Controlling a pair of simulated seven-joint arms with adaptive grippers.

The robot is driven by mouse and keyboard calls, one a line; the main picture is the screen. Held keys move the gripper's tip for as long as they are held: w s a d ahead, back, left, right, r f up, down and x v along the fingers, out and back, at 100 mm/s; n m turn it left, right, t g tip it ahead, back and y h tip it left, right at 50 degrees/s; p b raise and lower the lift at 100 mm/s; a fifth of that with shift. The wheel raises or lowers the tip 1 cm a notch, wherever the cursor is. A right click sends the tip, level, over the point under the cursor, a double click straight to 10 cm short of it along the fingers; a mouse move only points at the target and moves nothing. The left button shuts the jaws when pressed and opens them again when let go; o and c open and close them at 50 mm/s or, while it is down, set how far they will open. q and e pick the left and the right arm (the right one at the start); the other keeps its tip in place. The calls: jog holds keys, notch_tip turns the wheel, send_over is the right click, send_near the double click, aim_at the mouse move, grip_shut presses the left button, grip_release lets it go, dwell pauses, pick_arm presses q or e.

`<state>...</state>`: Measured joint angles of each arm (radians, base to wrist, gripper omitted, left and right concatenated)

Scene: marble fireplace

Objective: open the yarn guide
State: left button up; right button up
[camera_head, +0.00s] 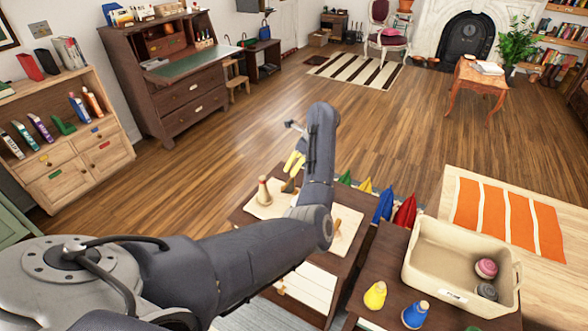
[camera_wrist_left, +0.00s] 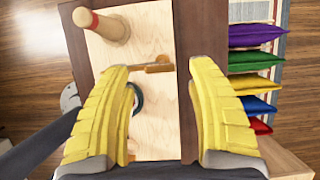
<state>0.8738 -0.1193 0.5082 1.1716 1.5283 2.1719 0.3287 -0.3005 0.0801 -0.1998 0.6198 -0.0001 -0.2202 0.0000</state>
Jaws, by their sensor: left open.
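A pale wooden board (camera_wrist_left: 157,118) lies on a small dark table, and it also shows in the head view (camera_head: 343,241). An orange-brown bar (camera_wrist_left: 155,67), perhaps the yarn guide, is on the board; I cannot tell its exact shape or whether it stands open. A dark teal ring (camera_wrist_left: 137,97) is just below it, partly hidden by a finger. A wooden peg with a red band (camera_wrist_left: 108,27) stands at the board's upper left. My left gripper (camera_wrist_left: 167,72) has its yellow fingers apart, with the bar between and beyond them and nothing held. It shows small in the head view (camera_head: 294,163).
Purple, green, yellow and red bags (camera_wrist_left: 257,35) lie right of the dark table. A cream bin (camera_head: 430,250) with yarn balls stands at the right in the head view, with yellow (camera_head: 375,295) and blue (camera_head: 415,314) items before it. My left arm hides part of the board.

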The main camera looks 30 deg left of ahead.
pick_arm(q)
jog(key=shift+x, duration=1.6)
grip_shut()
